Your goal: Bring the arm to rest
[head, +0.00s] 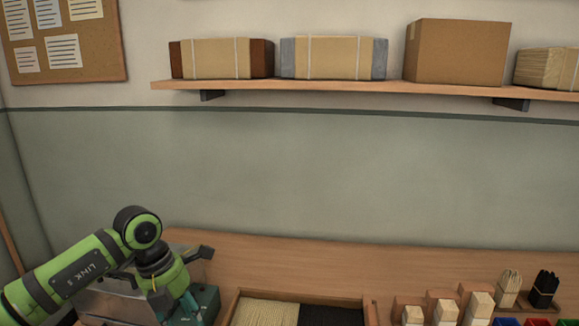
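My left arm comes in from the lower left, green with dark joints, and bends down at its wrist. My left gripper (186,299) is low at the left, in front of a grey metal machine with teal parts (118,304). Its fingertips are not clear against the teal and dark parts there, so I cannot tell whether it is open or holds anything. My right arm and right gripper are out of the picture.
A wooden tray (232,308) with pale and black bristle stock lies at the bottom middle. Wooden blocks (443,306), pale and black bristle bundles (543,287) and coloured bins (538,322) stand at the lower right. A wall shelf (350,88) holds boxes, well above the arm.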

